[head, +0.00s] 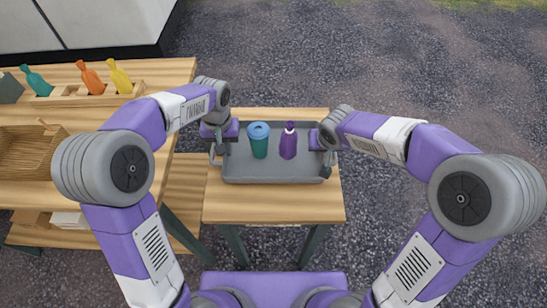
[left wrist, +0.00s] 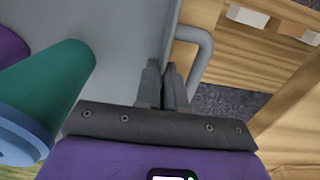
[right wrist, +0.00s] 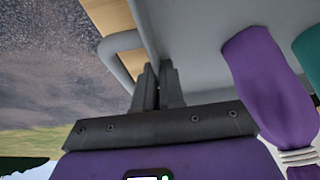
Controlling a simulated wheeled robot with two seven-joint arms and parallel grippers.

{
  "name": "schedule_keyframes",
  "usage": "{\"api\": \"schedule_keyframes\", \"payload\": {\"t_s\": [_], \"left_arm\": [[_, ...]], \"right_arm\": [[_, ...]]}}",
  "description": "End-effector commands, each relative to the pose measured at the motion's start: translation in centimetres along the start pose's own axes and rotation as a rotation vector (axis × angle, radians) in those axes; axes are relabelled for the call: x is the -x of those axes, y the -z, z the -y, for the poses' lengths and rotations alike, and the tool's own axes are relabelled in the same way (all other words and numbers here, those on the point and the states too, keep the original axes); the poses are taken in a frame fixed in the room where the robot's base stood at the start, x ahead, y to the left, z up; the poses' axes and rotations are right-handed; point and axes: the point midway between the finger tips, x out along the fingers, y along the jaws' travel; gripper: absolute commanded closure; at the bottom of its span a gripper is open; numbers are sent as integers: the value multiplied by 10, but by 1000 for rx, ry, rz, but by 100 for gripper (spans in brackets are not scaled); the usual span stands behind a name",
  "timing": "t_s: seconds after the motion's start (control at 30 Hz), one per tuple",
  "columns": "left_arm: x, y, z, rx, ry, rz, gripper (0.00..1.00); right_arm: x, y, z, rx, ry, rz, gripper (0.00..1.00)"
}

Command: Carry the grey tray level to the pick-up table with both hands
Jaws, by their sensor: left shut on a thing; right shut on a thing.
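The grey tray (head: 272,179) is over the small wooden table in the head view and looks level. I cannot tell whether it touches the tabletop. A teal cup with a blue lid (head: 259,143) and a purple bottle (head: 288,145) stand upright on it. My left gripper (head: 218,148) is shut on the tray's left side, by a loop handle (left wrist: 203,58). My right gripper (head: 328,145) is shut on its right side, by the other handle (right wrist: 112,50). The wrist views show the fingers at the tray wall; the exact grip is partly hidden.
The small wooden table (head: 275,207) has bare wood in front of the tray. Open gravel (head: 300,60) lies behind and to the right.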

Motion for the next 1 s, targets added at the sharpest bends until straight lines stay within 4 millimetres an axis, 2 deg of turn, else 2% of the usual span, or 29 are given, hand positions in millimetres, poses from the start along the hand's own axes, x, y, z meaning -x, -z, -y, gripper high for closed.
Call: {"api": "schedule_keyframes", "payload": {"t_s": [0.13, 0.17, 0.3, 0.67, 0.87, 1.0], "left_arm": [[-9, 0, 0, 0, 0, -2, 100], [-9, 0, 0, 0, 0, 0, 88], [-7, 0, 0, 0, 0, 0, 67], [-4, 0, 0, 0, 0, 0, 66], [10, 0, 0, 0, 0, 0, 66], [26, 0, 0, 0, 0, 0, 66]], "right_arm": [[-9, -3, 0, 0, 1, -2, 100], [-8, -3, 0, 0, 0, 0, 89], [-6, -3, 0, 0, 0, 0, 67], [-4, -2, 0, 0, 0, 0, 66], [9, 4, 0, 0, 0, 0, 66], [24, 10, 0, 0, 0, 0, 66]]}}
